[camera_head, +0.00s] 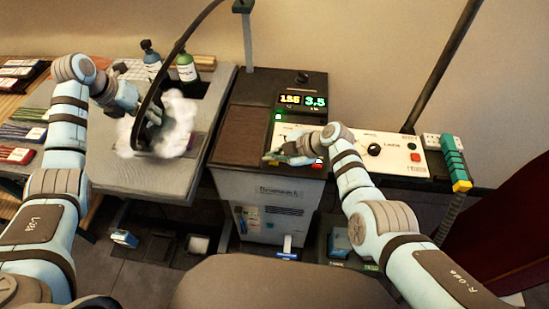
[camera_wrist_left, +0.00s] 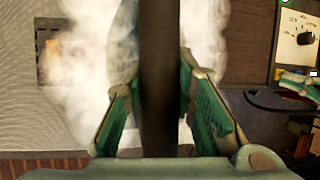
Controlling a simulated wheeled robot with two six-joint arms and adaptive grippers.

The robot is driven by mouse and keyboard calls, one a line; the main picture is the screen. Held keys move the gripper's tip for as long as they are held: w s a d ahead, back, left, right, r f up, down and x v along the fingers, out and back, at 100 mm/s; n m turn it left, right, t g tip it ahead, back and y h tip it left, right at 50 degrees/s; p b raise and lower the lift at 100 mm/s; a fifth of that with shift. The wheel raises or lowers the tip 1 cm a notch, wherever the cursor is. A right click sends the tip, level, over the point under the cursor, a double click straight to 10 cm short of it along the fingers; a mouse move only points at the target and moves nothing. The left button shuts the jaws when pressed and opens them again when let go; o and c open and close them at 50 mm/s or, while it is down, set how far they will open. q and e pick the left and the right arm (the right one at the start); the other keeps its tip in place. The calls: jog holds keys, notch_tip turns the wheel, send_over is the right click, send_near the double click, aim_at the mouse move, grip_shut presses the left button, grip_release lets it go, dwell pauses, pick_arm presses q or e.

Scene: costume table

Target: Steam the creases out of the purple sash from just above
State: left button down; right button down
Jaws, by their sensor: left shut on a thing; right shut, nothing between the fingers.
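My left gripper (camera_head: 150,117) is shut on a dark steamer handle (camera_wrist_left: 158,75) that runs between its fingers in the left wrist view. A dark hose (camera_head: 180,42) curves up from there. White steam (camera_head: 178,120) billows around the gripper just above the grey board (camera_head: 150,180). A small purplish patch (camera_head: 194,142) shows at the steam's right edge; it may be the sash. The rest of the sash and its creases are hidden. My right gripper (camera_head: 268,158) is shut and empty at the front of the steam station (camera_head: 238,138).
The steam station has a lit display (camera_head: 303,100), a green lamp (camera_head: 278,116) and a red button (camera_head: 317,163). Two bottles (camera_head: 186,68) stand at the back of the board. Packets (camera_head: 25,132) lie at far left. A teal-handled tool (camera_head: 455,160) is at right.

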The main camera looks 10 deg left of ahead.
aim_at(273, 162)
jog(key=shift+r, duration=0.15)
dwell(0.4)
pick_arm(q)
jog(key=shift+w, duration=0.1)
pick_arm(e)
jog(key=shift+r, duration=0.75)
jog(key=shift+r, duration=2.5)
pick_arm(q)
jog(key=shift+r, duration=0.1)
